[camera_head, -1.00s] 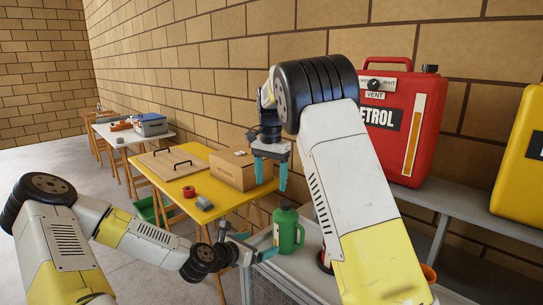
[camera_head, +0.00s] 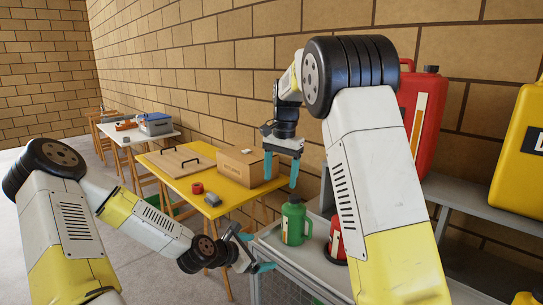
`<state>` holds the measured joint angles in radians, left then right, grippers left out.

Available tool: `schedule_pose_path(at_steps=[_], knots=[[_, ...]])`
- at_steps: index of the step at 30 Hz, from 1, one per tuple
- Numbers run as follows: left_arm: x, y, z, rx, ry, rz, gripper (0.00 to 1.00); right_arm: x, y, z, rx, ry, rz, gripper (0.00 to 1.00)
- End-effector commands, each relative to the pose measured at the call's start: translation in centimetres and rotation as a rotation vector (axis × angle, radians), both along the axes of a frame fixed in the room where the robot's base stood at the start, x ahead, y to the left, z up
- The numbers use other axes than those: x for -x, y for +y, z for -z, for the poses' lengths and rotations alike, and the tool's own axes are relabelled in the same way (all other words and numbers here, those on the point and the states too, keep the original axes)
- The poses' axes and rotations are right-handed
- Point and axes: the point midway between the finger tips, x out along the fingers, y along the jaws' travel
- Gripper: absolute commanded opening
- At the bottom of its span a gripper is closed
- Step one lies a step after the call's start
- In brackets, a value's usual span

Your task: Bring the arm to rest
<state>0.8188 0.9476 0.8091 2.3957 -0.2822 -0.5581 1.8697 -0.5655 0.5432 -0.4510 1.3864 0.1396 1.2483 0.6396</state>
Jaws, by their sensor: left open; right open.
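My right gripper (camera_head: 281,172) is open and empty, its teal fingers pointing down, in the air in front of the brick wall, above and behind the green jug. My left gripper (camera_head: 258,252) is the lower one, open and empty, beside the near left edge of the grey shelf top. The green jug (camera_head: 294,222) stands upright on that top, just right of my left gripper and apart from it. A red container (camera_head: 336,240) stands to its right, partly hidden by my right arm.
A yellow table (camera_head: 185,186) holds a cardboard box (camera_head: 243,169), a board with black handles (camera_head: 177,161), a red roll (camera_head: 197,188) and a grey item (camera_head: 213,199). A red petrol can (camera_head: 420,120) and a yellow can (camera_head: 521,160) stand on the shelf at right. Farther back is a white table (camera_head: 135,138).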

Motion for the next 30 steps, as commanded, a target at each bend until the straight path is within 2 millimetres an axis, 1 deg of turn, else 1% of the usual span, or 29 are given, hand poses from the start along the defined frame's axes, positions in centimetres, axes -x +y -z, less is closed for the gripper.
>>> schedule_pose_path(at_steps=[5, 8, 11, 14, 17, 20, 21, 23, 24, 26, 27, 29, 30], knots=[[1.3, 0.6, -0.2, -0.213, -0.043, 0.156, 1.0, 1.8, -2.0, -1.8, -0.043, -0.027, -0.023, 0.67], [2.2, 1.4, -0.7, -0.368, -0.074, 0.274, 1.0, 3.3, -3.3, -2.9, -0.073, -0.052, -0.048, 0.67], [3.3, 2.7, -2.0, -0.562, -0.116, 0.42, 1.0, 5.4, -4.8, -4.4, -0.107, -0.09, -0.081, 0.67], [4.4, 4.4, -4.1, -0.757, -0.159, 0.573, 1.0, 8.0, -6.3, -5.6, -0.134, -0.135, -0.124, 0.67], [5.5, 6.0, -6.8, -0.932, -0.201, 0.714, 1.0, 10.8, -7.5, -6.7, -0.152, -0.185, -0.17, 0.67], [7.0, 7.3, -10.1, -1.085, -0.243, 0.846, 1.0, 13.6, -8.6, -7.4, -0.16, -0.239, -0.218, 0.67], [7.6, 7.8, -11.5, -1.14, -0.259, 0.895, 1.0, 14.7, -8.9, -7.6, -0.16, -0.261, -0.237, 0.67], [8.7, 8.4, -13.7, -1.216, -0.285, 0.967, 1.0, 16.5, -9.4, -7.9, -0.156, -0.295, -0.267, 0.67], [9.5, 8.7, -15.1, -1.263, -0.305, 1.012, 1.0, 17.6, -9.7, -8.0, -0.152, -0.319, -0.288, 0.67], [10.8, 9.1, -17.3, -1.325, -0.337, 1.077, 1.0, 19.4, -10.1, -8.1, -0.143, -0.354, -0.318, 0.67], [11.8, 9.3, -18.7, -1.363, -0.36, 1.121, 1.0, 20.5, -10.3, -8.0, -0.135, -0.375, -0.338, 0.67], [13.4, 9.6, -20.7, -1.412, -0.399, 1.183, 1.0, 22.2, -10.6, -7.9, -0.118, -0.411, -0.369, 0.67], [14.6, 9.7, -22.0, -1.441, -0.427, 1.224, 1.0, 23.4, -10.8, -7.7, -0.105, -0.433, -0.388, 0.67]])
